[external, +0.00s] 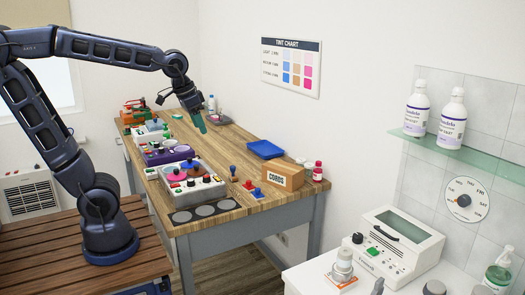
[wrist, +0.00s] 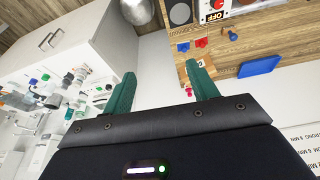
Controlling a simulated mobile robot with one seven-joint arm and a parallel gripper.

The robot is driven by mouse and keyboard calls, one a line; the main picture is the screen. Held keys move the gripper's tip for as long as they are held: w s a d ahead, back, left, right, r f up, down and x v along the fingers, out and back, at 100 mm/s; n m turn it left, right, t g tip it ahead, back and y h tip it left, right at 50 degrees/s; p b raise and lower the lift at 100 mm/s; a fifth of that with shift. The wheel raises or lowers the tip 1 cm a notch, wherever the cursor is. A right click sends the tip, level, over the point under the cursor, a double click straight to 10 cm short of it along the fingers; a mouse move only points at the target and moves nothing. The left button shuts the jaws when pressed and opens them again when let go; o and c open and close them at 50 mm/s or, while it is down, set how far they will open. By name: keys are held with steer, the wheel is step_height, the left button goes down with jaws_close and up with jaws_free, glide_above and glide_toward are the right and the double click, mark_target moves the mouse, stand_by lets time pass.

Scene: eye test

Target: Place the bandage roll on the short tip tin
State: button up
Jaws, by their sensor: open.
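I cannot pick out the bandage roll or the short tip tin with certainty; the small things are too small to tell. A grey cylinder (external: 343,262) stands at the front of the white counter in the external view. Small pale items (external: 302,160) sit behind the cardboard box on the wooden table. My gripper (external: 199,122) is above the table, with green fingers pointing down. In the wrist view my gripper (wrist: 162,86) has its two green fingers wide apart, with nothing between them.
The wooden table (external: 235,204) holds a row of devices along its left edge, a CORDS box (external: 277,177) and a blue tray (external: 265,149). A white machine (external: 393,248) stands on the counter. A glass shelf (external: 444,141) holds two bottles. The table's middle has free room.

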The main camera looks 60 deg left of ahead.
steer(key=s+a+f, duration=0.2)
steer(key=s+a, duration=0.1)
steer(key=s, duration=0.2)
steer(key=s+a+f+t, duration=0.1)
steer(key=s+a+f, duration=0.1)
steer(key=s, duration=0.3)
steer(key=shift+s+a+n, duration=0.3)
steer(key=shift+s+a, duration=0.05)
steer(key=shift+a, duration=0.1)
